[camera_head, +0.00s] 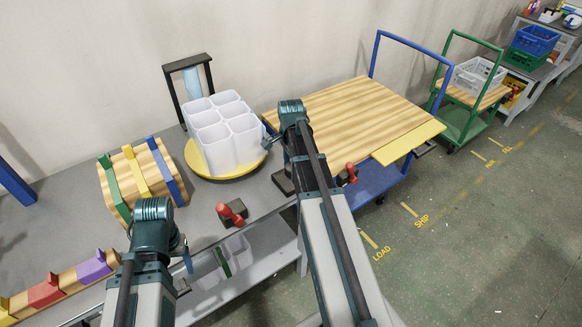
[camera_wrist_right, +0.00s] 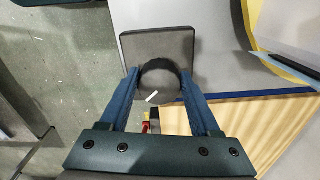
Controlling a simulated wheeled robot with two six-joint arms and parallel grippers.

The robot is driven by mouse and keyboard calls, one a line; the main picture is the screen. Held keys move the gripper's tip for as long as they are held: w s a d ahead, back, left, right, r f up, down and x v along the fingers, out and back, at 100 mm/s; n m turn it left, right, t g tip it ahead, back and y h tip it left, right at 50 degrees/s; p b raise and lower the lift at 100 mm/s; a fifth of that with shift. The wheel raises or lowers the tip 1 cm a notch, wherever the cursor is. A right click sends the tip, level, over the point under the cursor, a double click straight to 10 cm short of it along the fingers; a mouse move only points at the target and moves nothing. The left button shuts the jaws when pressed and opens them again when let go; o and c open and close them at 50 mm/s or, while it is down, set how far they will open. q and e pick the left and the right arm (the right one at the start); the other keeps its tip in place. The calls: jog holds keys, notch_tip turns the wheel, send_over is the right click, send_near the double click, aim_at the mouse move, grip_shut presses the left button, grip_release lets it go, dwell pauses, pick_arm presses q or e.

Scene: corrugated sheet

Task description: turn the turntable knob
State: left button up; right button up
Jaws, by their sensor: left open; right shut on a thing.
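The turntable (camera_head: 255,165) is a yellow disc on the grey bench. Several white square cups (camera_head: 222,135) stand packed together on it. The dark round knob (camera_wrist_right: 160,76) has a white mark and sits at a dark square base (camera_wrist_right: 157,43); the base also shows beside my right arm in the head view (camera_head: 282,182). My right gripper (camera_wrist_right: 161,88) has its blue fingers shut on the knob, one on either side. My right arm hides this grip in the head view. My left gripper (camera_head: 184,266) is open and apart from the knob, near the bench's front edge.
A wood-topped blue cart (camera_head: 350,110) stands right of the turntable. A red-handled clamp (camera_head: 232,212) is on the bench's front edge, another (camera_head: 347,175) by the cart. A striped wooden block (camera_head: 130,180) lies left.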

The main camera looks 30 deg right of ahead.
jog(key=m, duration=0.4)
jog(key=shift+w+m, duration=0.1)
jog(key=shift+m, duration=0.2)
jog(key=shift+w+d+m, duration=0.1)
jog(key=shift+m, duration=1.8)
jog(key=o, duration=1.4)
jog(key=shift+r, duration=0.1)
notch_tip(320, 180, up, 14)
jog(key=p, duration=1.3)
jog(key=shift+f+p, duration=0.2)
jog(key=shift+p, duration=0.2)
